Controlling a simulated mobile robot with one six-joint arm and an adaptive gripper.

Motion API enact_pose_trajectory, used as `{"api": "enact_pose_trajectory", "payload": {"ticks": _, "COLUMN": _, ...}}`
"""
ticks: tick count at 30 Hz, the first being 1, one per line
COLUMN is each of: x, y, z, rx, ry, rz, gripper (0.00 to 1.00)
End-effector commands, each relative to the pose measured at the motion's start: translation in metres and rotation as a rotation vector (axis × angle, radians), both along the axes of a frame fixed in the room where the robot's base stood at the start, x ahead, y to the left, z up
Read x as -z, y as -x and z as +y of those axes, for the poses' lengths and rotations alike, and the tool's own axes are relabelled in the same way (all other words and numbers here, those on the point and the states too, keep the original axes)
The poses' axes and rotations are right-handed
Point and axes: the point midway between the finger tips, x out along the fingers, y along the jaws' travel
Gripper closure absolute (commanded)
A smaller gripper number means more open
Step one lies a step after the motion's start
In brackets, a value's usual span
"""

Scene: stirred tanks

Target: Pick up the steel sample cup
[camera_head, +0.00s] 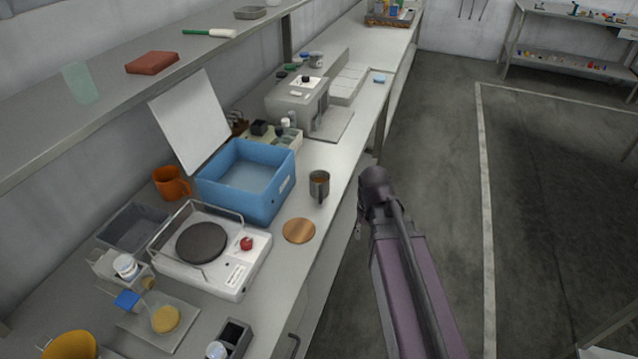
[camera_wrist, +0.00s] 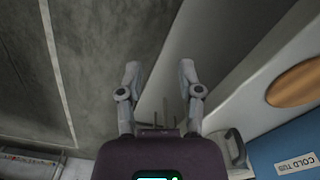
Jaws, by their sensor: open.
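The steel sample cup (camera_head: 319,186) stands upright on the bench, near its front edge, just right of the blue tub. In the wrist view a grey piece with a dark handle, apparently the cup (camera_wrist: 236,150), shows at the bottom right, partly cut off by my gripper's body. My gripper (camera_wrist: 160,80) is open and empty, fingers apart. In the head view my arm's end is right of the cup, beyond the bench edge, and mostly hides the fingers.
The blue tub (camera_head: 262,205), labelled COLD TUB in the wrist view, stands left of the cup. A copper disc (camera_head: 299,231) lies nearer on the bench. A white hotplate (camera_head: 232,267) with a wire rail and a grey instrument (camera_head: 297,103) stand nearby. The aisle floor is clear.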

Motion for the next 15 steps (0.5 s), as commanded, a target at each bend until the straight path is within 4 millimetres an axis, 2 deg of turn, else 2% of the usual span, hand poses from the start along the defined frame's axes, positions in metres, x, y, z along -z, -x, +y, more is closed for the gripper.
{"api": "enact_pose_trajectory", "payload": {"ticks": 1, "x": -0.018, "y": -0.017, "z": 0.008, "rx": -0.012, "ry": 0.000, "rz": 0.000, "gripper": 0.53}}
{"api": "enact_pose_trajectory", "payload": {"ticks": 5, "x": -0.043, "y": -0.048, "z": 0.023, "rx": -0.046, "ry": 0.000, "rz": 0.000, "gripper": 0.53}}
{"api": "enact_pose_trajectory", "payload": {"ticks": 15, "x": -0.110, "y": -0.128, "z": 0.086, "rx": -0.124, "ry": 0.000, "rz": 0.000, "gripper": 0.53}}
